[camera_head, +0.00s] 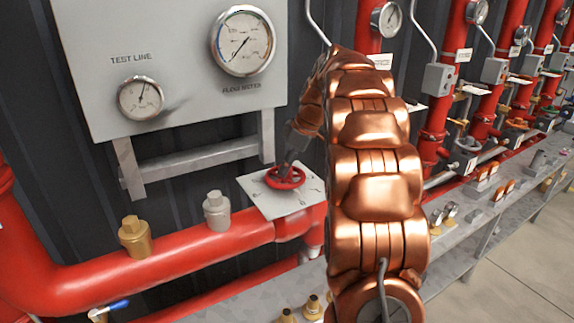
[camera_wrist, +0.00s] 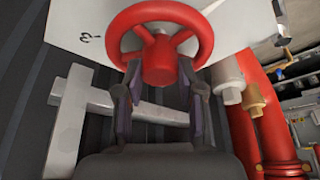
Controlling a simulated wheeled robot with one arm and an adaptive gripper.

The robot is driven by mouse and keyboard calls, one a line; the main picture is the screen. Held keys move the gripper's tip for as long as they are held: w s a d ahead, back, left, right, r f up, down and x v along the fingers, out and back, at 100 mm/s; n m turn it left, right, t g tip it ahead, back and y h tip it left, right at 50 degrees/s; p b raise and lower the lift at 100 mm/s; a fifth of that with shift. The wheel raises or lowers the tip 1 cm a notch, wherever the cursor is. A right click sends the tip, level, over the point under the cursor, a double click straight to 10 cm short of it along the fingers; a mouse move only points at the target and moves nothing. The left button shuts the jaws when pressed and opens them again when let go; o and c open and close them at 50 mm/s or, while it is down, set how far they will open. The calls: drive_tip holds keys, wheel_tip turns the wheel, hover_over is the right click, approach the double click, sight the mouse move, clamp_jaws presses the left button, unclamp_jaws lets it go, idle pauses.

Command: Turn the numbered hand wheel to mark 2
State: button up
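The red hand wheel (camera_head: 285,178) sits on a white plate (camera_head: 300,198) above the red pipe. It also shows in the wrist view (camera_wrist: 205,35), with spokes and a thick hub (camera_wrist: 161,62). A dark numeral that looks like a 3 (camera_wrist: 90,38) is on the plate left of the wheel there; the other marks are too small or hidden to read. My gripper (camera_head: 287,163) is at the wheel in the head view. In the wrist view its two fingers (camera_wrist: 164,80) are spread apart, one on each side of the hub, near the lower rim. Whether they touch it is unclear.
A grey gauge panel (camera_head: 180,85) and its bracket (camera_head: 200,158) stand behind and left of the wheel. A brass fitting (camera_head: 135,238) and a grey fitting (camera_head: 216,211) rise from the red pipe (camera_head: 180,258). More red pipes and gauges line the right.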

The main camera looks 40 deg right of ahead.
clamp_jaws()
drive_tip(key=shift+f+n+b, duration=0.2)
drive_tip(key=shift+n+b, duration=0.5)
drive_tip(key=shift+b, duration=0.5)
drive_tip(key=shift+w+r+n+g+y+b, duration=0.1)
drive_tip(key=shift+n+g+y+b, duration=0.45)
drive_tip(key=shift+n+b, duration=0.75)
drive_tip(key=shift+r+n+g+p, duration=0.3)
drive_tip(key=shift+n+p, duration=0.2)
drive_tip(key=shift+p, duration=0.25)
drive_tip(key=n+g+p, duration=0.1)
drive_tip(key=n+p, duration=0.1)
drive_tip(key=p, duration=0.2)
drive_tip(key=shift+n, duration=0.3)
drive_tip(key=shift+f+y, duration=0.15)
drive_tip(key=shift+y, duration=0.1)
drive_tip(key=shift+n+p, duration=0.4)
drive_tip(key=shift+p, duration=0.1)
